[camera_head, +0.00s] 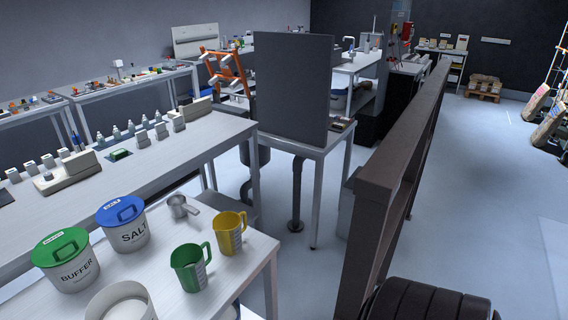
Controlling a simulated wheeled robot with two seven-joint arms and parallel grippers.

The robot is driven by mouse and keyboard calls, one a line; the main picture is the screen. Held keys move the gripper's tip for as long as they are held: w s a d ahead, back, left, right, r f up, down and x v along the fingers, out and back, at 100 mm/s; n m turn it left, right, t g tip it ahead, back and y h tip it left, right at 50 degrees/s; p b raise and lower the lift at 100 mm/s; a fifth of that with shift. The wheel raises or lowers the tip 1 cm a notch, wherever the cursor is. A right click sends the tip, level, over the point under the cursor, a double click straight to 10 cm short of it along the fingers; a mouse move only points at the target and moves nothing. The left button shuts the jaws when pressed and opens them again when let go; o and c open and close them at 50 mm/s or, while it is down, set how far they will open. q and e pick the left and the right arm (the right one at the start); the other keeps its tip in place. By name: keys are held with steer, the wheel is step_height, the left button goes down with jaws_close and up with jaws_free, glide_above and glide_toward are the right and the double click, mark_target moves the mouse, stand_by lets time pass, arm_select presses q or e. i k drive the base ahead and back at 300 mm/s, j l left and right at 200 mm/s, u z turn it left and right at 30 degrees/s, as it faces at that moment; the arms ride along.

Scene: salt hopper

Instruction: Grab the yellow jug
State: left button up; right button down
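The yellow jug (230,234) stands upright near the right edge of the white front table (235,288). Its handle is on its upper right side and grey measuring marks show on its front. The green jug (190,268) stands just in front and to the left of it, apart from it by a small gap. A small metal scoop or cup (180,207) lies behind and to the left of the yellow jug. Neither of my grippers shows in the head view.
A blue-lidded SALT bucket (130,236), a green-lidded BUFFER bucket (69,268) and an open white bucket (117,306) crowd the table's left and front. A dark brown barrier (388,170) runs along the right. Open floor (480,190) lies beyond it.

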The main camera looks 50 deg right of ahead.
mark_target(226, 225)
steer(key=z, duration=1.3)
steer(key=l, duration=0.25)
steer(key=i, duration=0.05)
